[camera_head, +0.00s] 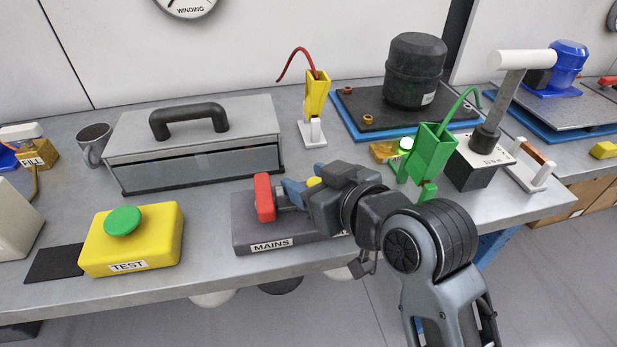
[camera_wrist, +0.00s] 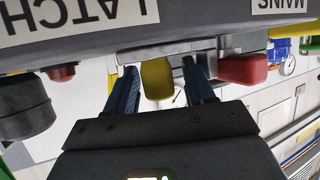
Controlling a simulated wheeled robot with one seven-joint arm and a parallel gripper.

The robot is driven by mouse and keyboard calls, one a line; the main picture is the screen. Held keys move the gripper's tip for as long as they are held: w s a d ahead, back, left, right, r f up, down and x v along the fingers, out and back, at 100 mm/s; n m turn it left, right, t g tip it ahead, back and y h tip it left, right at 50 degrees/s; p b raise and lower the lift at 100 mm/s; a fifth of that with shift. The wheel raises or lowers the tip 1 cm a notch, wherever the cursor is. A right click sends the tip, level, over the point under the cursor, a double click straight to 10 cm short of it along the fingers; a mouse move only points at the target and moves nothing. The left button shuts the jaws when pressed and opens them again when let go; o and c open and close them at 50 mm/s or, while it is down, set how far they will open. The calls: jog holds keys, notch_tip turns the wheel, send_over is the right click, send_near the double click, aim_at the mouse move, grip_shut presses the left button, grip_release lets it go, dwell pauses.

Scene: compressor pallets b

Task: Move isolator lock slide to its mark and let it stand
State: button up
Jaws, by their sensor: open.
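The grey isolator box (camera_head: 243,222) with a MAINS label lies on the bench. A red handle (camera_head: 264,198) stands at its left; it also shows in the wrist view (camera_wrist: 243,69). A yellow piece (camera_wrist: 156,80), apparently the lock slide's knob, sits by a light grey rail (camera_wrist: 150,50) on the box. Some yellow (camera_head: 313,182) shows beside my gripper in the head view. My gripper (camera_head: 290,192) is over the box, right of the red handle. In the wrist view my gripper (camera_wrist: 160,72) is open, its blue fingers either side of the yellow piece. Contact cannot be told.
A yellow TEST box (camera_head: 155,248) with a green button stands left of the isolator box. A grey case (camera_head: 195,127) stands behind. A green holder (camera_head: 433,152) and a black block (camera_head: 472,166) stand at the right. The bench's front edge is close.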

jog(key=shift+w+a+f, duration=0.1)
jog(key=shift+w+a, duration=0.05)
jog(key=shift+w, duration=0.05)
grip_shut()
dwell(0.5)
